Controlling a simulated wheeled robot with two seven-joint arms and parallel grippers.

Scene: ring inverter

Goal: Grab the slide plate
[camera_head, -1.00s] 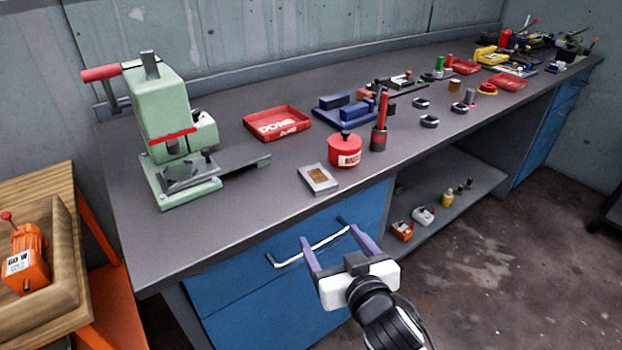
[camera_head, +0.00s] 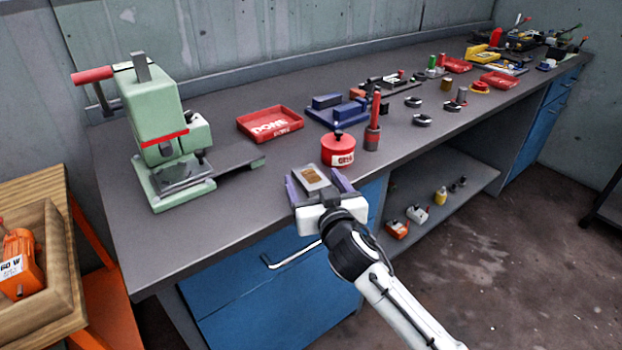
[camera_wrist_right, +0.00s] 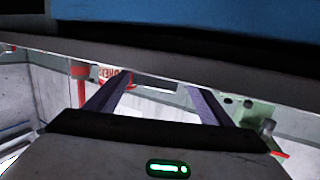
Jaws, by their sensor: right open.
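A small light grey plate with a brown patch (camera_head: 312,180), which I take for the slide plate, lies near the front edge of the workbench. My right gripper (camera_head: 313,174) is open, with its two purple fingers on either side of the plate. Contact between fingers and plate cannot be told. The gripper's white body is at the bench front, partly over the blue drawer. The right wrist view shows both fingers apart (camera_wrist_right: 155,90); the plate cannot be made out clearly there. My left gripper is not in view.
A red pot (camera_head: 338,152) stands just behind the plate, with a red-handled tool (camera_head: 373,135) to its right. A green press (camera_head: 155,120) stands at left, and a red tray (camera_head: 270,123) behind. The bench front left of the plate is clear.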

